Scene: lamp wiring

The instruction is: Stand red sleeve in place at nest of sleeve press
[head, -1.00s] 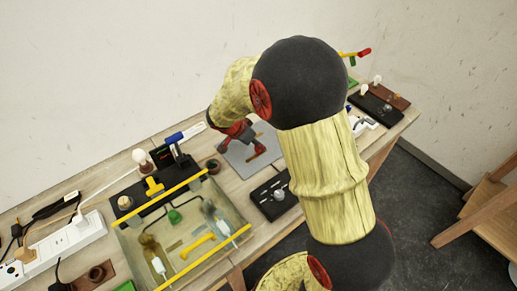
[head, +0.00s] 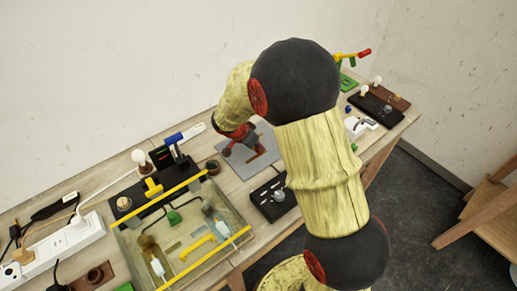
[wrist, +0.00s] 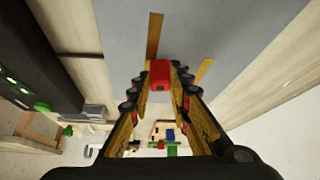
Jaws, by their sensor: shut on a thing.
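The red sleeve (wrist: 159,74) is a small red block-like piece between my fingertips in the wrist view. My gripper (wrist: 160,82) is shut on it, above a grey mat. In the head view my gripper (head: 243,150) is low over the mat (head: 267,141), and the sleeve cannot be made out there. A blue-handled black device (head: 174,141) stands left of the mat. I cannot tell for sure which is the sleeve press, and no nest is clearly visible.
Brown strips (wrist: 154,36) lie on the mat. A brown cup (head: 213,167) stands at its left edge, and a black switch box (head: 272,197) in front. A tray with yellow rails (head: 207,259) fills the left front. Bulb holders (head: 376,106) stand at right.

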